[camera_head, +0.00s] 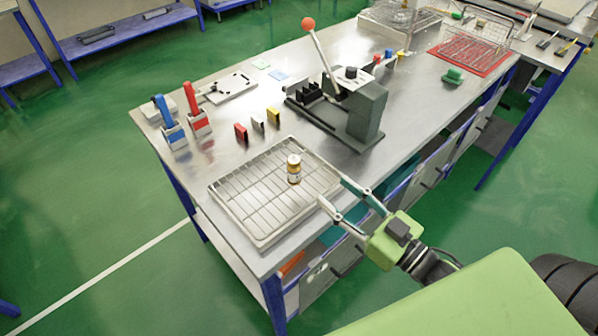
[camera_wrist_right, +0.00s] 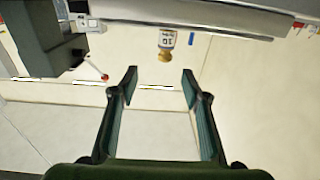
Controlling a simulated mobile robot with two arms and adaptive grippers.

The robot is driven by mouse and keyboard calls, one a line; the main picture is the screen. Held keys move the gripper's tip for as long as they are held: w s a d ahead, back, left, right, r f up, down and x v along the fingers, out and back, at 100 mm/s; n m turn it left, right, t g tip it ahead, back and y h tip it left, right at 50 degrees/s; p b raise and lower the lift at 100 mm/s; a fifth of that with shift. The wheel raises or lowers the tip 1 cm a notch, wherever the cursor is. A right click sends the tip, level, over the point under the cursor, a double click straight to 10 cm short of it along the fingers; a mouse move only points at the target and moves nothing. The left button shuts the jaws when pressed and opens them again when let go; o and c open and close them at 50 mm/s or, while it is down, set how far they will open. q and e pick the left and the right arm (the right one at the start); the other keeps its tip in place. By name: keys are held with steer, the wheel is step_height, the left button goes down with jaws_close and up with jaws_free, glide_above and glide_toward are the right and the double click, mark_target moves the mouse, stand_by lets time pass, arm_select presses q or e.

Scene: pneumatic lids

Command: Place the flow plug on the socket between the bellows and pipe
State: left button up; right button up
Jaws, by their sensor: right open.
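I cannot make out a flow plug, socket, bellows or pipe for certain. A small bottle-like piece (camera_head: 294,169) with a white label and brownish-yellow parts stands upright on a wire-rack tray (camera_head: 216,189) at the bench's near end. It also shows in the right wrist view (camera_wrist_right: 167,40), beyond the fingertips. My right gripper (camera_head: 336,193) is open and empty at the tray's right edge, apart from the piece. In the wrist view its two fingers (camera_wrist_right: 160,82) are spread wide with nothing between them. My left gripper is not in view.
A dark grey lever press (camera_head: 365,114) with a red ball knob stands behind the tray. Blue and red handled tools (camera_head: 198,121) stand at the left. Small coloured blocks (camera_head: 258,124) stand between them. A red mat (camera_head: 462,57) lies farther back.

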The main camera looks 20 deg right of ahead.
mark_target(298, 167)
steer(key=w+a, duration=0.1)
steer(key=w, duration=0.1)
steer(key=w+a+n+g+y+p, duration=0.1)
steer(key=w, duration=0.2)
steer(key=w+a+y+p, duration=0.1)
steer(key=w, duration=0.1)
steer(key=shift+w+a+f, duration=0.1)
steer(key=shift+w+a, duration=0.05)
steer(key=shift+a, duration=0.05)
steer(key=p+x, duration=0.1)
steer(key=x, duration=0.1)
steer(key=p+x, duration=0.1)
steer(key=x, duration=0.1)
steer(key=shift+w+r, duration=0.25)
steer(key=shift+w+a+f, duration=0.15)
steer(key=shift+w+a, duration=0.1)
steer(key=shift+w, duration=0.05)
jaws_close()
